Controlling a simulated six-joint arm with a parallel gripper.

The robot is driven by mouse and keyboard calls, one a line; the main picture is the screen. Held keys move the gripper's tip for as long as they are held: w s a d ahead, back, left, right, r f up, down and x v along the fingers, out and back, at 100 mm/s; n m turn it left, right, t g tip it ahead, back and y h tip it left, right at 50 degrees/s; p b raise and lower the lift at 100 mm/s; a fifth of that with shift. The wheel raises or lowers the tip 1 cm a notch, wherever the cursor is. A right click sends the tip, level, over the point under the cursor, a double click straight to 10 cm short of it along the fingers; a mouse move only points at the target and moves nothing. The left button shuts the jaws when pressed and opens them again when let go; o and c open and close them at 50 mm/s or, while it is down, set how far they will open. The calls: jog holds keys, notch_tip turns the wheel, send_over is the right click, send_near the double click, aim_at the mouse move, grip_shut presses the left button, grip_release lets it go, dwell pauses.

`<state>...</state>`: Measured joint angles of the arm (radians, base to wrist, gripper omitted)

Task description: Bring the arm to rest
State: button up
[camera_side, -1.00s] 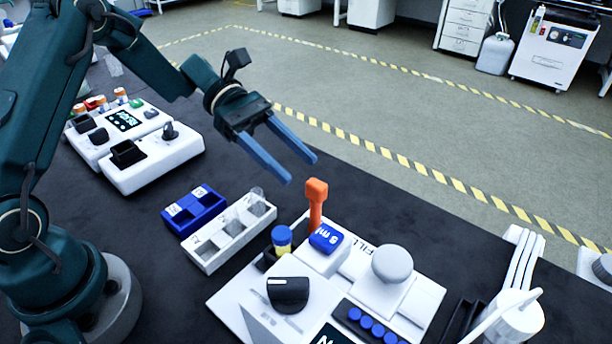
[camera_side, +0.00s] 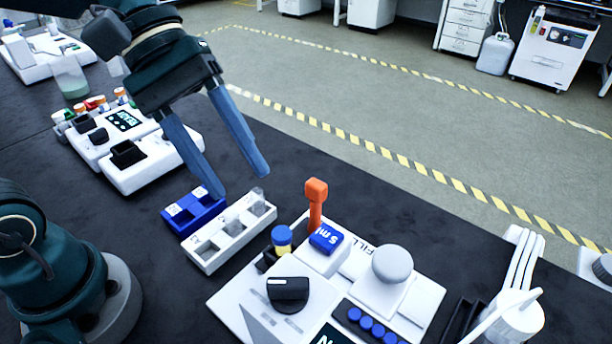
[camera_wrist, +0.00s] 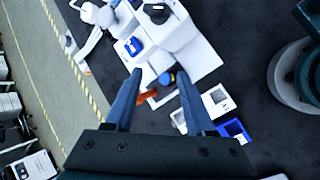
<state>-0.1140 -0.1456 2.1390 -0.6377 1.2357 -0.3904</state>
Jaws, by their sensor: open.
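My gripper (camera_side: 229,180) is open and empty, with its two blue fingers spread apart and pointing down. In the side view it hangs above the bench, over the area of the blue two-slot block (camera_side: 194,209) and the white rack (camera_side: 230,232). In the wrist view the gripper (camera_wrist: 157,95) has nothing between its fingers. The arm links behind the gripper run out of the top left of the side view.
A white station with an orange lever (camera_side: 316,204), a black knob (camera_side: 288,294) and a grey dome (camera_side: 392,263) stands at front centre. White instruments (camera_side: 150,167) stand at left. A pale beaker (camera_side: 71,78) is behind them.

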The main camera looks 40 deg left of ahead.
jog(key=s+a+f+m+t+y, duration=0.3)
jog(key=s+a+m+t+y, duration=0.1)
jog(key=a+m, duration=0.4)
jog(key=a+t+y, duration=0.1)
jog(key=y, duration=0.1)
jog(key=shift+f+m+y, duration=0.15)
jog(key=shift+m+y, duration=0.15)
jog(key=shift+y, duration=0.1)
